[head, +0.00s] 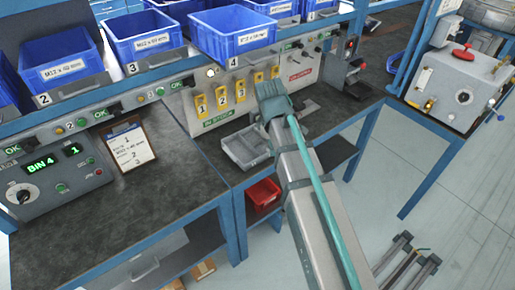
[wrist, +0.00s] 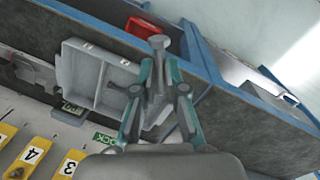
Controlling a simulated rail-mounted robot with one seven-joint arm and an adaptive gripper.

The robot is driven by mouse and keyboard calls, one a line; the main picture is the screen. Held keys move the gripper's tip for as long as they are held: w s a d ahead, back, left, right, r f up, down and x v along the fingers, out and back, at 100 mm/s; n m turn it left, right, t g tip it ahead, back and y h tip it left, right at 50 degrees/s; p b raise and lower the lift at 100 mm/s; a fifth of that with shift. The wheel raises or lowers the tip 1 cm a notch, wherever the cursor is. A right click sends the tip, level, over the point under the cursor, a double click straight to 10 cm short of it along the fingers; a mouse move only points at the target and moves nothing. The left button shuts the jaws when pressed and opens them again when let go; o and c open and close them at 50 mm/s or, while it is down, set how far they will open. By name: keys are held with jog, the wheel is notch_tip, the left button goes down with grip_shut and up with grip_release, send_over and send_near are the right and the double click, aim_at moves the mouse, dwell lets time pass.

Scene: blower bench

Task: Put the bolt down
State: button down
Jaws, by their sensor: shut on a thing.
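A grey bolt (wrist: 159,45) with a wide head stands out between the teal fingertips of my gripper (wrist: 158,78) in the wrist view. The gripper is shut on it, with the head beyond the fingertips. In the head view my arm hides the fingertips and the bolt. A grey divided tray (wrist: 97,78) lies on the bench beside the gripper in the wrist view. It also shows left of my arm in the head view (head: 238,150). I cannot tell how high the bolt is above the bench.
Blue bins (head: 233,32) stand on the shelf above a panel with yellow numbered tags (head: 222,97). A red bin (head: 263,193) sits below the bench edge. A clipboard (head: 130,147) and a control box (head: 60,175) reading "BIN 4" are at the left. The dark bench top (head: 190,150) has free room.

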jog(key=a+n, duration=0.3)
jog(key=n, duration=0.3)
jog(key=n+t+y+p, duration=0.1)
jog(key=n+p, duration=0.1)
jog(key=n, duration=0.5)
send_over(262, 149)
jog(key=s, duration=0.2)
jog(key=f, duration=0.7)
jog(key=shift+w+f, duration=0.2)
jog(key=shift+f, duration=0.05)
jog(key=shift+w+f, duration=0.65)
jog(key=shift+f, duration=0.2)
jog(key=shift+f+p, duration=0.45)
jog(key=shift+f, duration=1.2)
